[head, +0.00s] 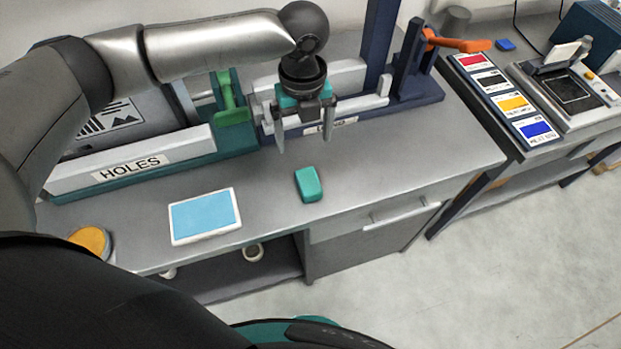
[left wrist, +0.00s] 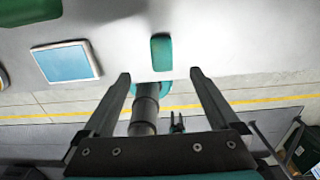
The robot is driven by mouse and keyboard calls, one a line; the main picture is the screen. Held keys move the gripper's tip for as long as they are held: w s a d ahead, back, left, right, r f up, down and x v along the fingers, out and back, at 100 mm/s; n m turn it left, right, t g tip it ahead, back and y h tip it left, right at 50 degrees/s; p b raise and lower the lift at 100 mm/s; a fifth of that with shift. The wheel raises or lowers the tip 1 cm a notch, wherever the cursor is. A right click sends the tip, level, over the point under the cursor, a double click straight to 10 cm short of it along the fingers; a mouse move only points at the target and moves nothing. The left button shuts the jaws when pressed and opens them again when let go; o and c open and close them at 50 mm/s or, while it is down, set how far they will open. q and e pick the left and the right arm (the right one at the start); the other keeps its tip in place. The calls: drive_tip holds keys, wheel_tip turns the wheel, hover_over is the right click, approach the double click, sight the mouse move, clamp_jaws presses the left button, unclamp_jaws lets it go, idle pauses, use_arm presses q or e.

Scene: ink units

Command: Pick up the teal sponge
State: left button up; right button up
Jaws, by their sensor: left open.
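The teal sponge (head: 308,185) lies on the grey counter near its front edge in the head view. It also shows in the left wrist view (left wrist: 161,53), ahead of and between the two fingers. My left gripper (head: 307,148) is open and empty, with its fingers pointing down above the counter, apart from the sponge and behind it in the head view. Its fingers also show in the left wrist view (left wrist: 160,76). My right gripper is not seen in the head view.
A blue pad with a white rim (head: 204,216) lies left of the sponge. The machine marked HOLES (head: 130,165) and a dark blue machine (head: 415,88) stand behind. Colour cards (head: 514,103) lie on the right counter. The counter right of the sponge is clear.

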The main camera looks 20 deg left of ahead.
use_arm(q)
approach(308, 180)
drive_tip(key=f, duration=0.5)
drive_tip(key=shift+w+a+f, duration=0.15)
drive_tip(key=shift+w+a, duration=0.2)
drive_tip(key=f, duration=0.2)
drive_tip(key=s+f, duration=0.1)
drive_tip(key=f, duration=0.1)
drive_tip(key=shift+d+f, duration=0.1)
drive_tip(key=shift+d, duration=0.3)
drive_tip(key=shift+f, duration=0.5)
drive_tip(key=shift+w, duration=0.1)
drive_tip(key=c, duration=1.4)
drive_tip(key=shift+r, duration=0.1)
wheel_tip(308, 180, up, 20)
drive_tip(key=shift+f+p, duration=0.1)
drive_tip(key=shift+p, duration=0.45)
